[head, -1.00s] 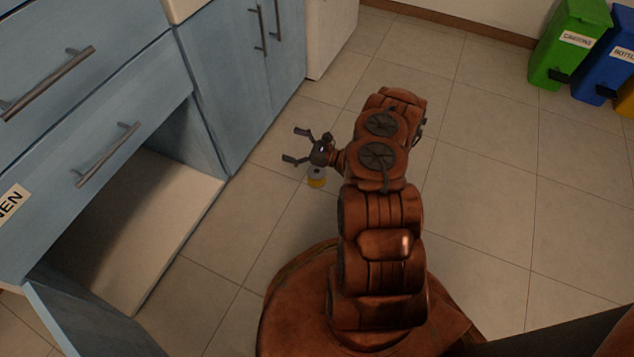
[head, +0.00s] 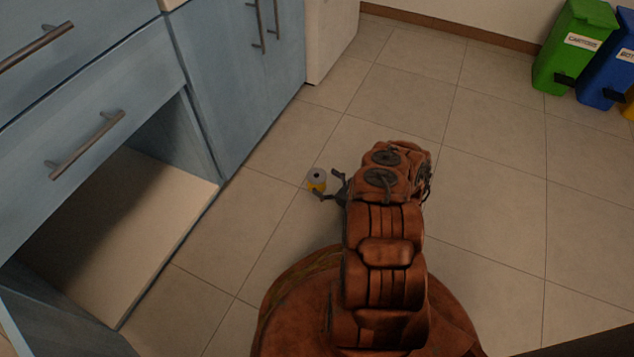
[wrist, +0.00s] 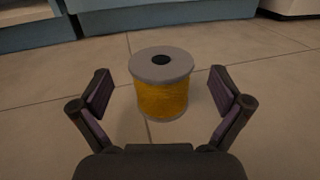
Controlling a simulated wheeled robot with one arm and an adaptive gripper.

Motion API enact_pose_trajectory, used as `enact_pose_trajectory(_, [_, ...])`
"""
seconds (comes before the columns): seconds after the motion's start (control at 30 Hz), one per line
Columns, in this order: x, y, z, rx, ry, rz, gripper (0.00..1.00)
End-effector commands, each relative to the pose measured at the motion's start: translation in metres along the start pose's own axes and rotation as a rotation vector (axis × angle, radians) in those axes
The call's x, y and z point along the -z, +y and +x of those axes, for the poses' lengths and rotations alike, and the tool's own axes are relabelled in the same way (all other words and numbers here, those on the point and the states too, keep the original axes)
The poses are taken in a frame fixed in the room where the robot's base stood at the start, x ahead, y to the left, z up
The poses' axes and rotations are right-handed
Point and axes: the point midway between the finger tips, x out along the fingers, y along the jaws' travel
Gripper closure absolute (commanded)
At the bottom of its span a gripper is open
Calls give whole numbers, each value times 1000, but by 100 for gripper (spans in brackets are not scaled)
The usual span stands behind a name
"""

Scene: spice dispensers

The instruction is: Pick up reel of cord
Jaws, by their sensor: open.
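The reel of cord (head: 317,180) stands upright on the tiled floor, with a grey flange on top and yellow cord around it. In the wrist view the reel (wrist: 162,98) is centred just ahead of my gripper (wrist: 160,88), with a finger off to each side and clear gaps between. My gripper is open and empty. In the head view my gripper (head: 329,185) is low, just right of the reel, its fingers pointing left toward it. The lower part of the reel is partly hidden by a finger in the head view.
Blue cabinets (head: 235,85) stand to the left, with an open lower compartment (head: 120,225). A green bin (head: 573,50) and a blue bin (head: 610,75) stand at the far right. The floor around the reel is clear.

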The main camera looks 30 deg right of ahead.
Motion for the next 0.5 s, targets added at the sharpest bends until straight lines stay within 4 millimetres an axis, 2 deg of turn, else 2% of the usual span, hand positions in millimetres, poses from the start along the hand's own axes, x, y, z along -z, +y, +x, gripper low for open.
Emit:
enact_pose_trajectory(0.3, [4,-2,36,-1,-1,-3,0])
enact_pose_trajectory(0.5, [2,-1,47,0,2,-1,0])
